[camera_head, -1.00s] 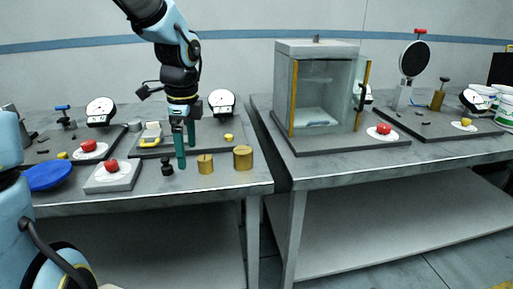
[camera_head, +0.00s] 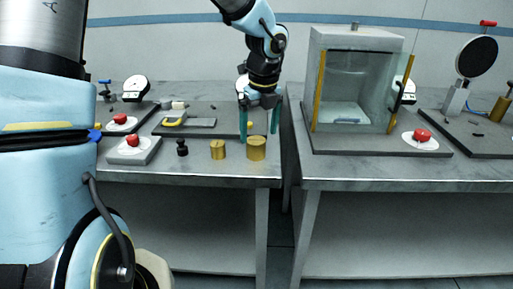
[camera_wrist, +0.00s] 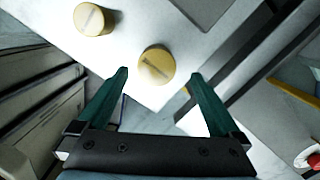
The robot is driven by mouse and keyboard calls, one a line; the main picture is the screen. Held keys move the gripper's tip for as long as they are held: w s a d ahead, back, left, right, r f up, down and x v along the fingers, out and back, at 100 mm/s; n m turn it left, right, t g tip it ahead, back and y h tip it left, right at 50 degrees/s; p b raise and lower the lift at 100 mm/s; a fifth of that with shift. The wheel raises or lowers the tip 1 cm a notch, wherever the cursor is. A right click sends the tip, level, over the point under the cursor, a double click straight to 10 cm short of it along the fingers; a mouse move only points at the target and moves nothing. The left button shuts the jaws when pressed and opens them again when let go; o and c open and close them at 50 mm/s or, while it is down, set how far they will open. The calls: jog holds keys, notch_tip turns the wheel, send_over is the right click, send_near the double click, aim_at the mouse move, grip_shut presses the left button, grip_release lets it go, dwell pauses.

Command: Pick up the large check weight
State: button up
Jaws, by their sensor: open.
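The large check weight (camera_head: 256,149) is the bigger of two brass cylinders, upright near the front right corner of the left bench. It also shows in the wrist view (camera_wrist: 156,65), with a dark slot on its top, between the lines of the fingers. My gripper (camera_head: 259,136) is open and empty, with its green fingers pointing down over or just behind this weight. In the wrist view my gripper (camera_wrist: 158,75) has one fingertip on each side of it; I cannot tell the height gap.
The smaller brass weight (camera_head: 217,149) stands just left, and a small black weight (camera_head: 182,147) beyond it. A red button box (camera_head: 133,149) is further left. The bench edge is close in front. A glass cabinet (camera_head: 355,85) stands on the right bench, across a narrow gap.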

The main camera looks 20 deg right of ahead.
aim_at(256, 140)
jog(key=f, duration=0.5)
jog(key=shift+w+a+p, duration=0.3)
jog(key=shift+w, duration=0.05)
jog(key=shift+c, duration=0.2)
grip_shut()
jog(key=shift+r, duration=0.1)
dwell(0.4)
